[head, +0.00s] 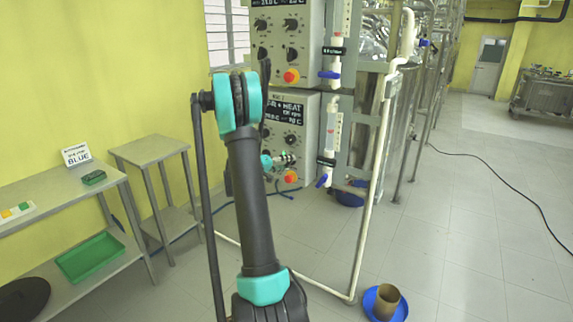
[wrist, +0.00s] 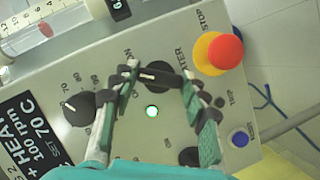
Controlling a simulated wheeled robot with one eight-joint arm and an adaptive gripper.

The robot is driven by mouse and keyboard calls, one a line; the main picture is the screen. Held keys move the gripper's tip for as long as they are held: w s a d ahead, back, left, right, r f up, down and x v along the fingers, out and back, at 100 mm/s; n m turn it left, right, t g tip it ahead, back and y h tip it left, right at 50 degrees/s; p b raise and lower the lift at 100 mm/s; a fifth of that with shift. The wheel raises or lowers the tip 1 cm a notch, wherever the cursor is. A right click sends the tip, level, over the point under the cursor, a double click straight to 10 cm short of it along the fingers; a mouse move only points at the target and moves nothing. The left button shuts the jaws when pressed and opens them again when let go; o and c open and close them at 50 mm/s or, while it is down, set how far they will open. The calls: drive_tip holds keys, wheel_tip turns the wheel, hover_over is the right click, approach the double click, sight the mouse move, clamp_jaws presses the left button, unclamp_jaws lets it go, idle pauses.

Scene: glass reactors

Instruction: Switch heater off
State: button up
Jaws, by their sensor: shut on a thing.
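The lower control box (head: 298,112) has a grey panel with knobs and a display label reading "+ HEAT". In the wrist view its black heater knob (wrist: 160,77), with a pale pointer line, sits beside a partly covered label ending in "TER". My gripper (wrist: 157,72) has one finger on each side of this knob and is shut on it. In the head view my gripper (head: 281,160) is small, in front of the lower panel. A green lamp (wrist: 152,112) is lit just below the knob.
A red stop button on a yellow collar (wrist: 218,52) is close right of my fingers. A second dial (wrist: 77,107) and a blue button (wrist: 239,139) flank them. White pipes (head: 372,180) stand right of the box. A blue dish with a brown cup (head: 387,299) is on the floor.

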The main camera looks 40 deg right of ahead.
drive_tip(key=n+h, duration=0.1)
drive_tip(key=n, duration=0.1)
drive_tip(key=n+h, duration=0.1)
drive_tip(key=n, duration=0.2)
drive_tip(key=shift+f+g, duration=0.15)
drive_tip(key=shift+g, duration=0.25)
drive_tip(key=shift+n, duration=0.4)
drive_tip(key=o, duration=1.2)
drive_tip(key=shift+c, duration=0.2)
drive_tip(key=shift+a, duration=0.1)
drive_tip(key=a, duration=1.2)
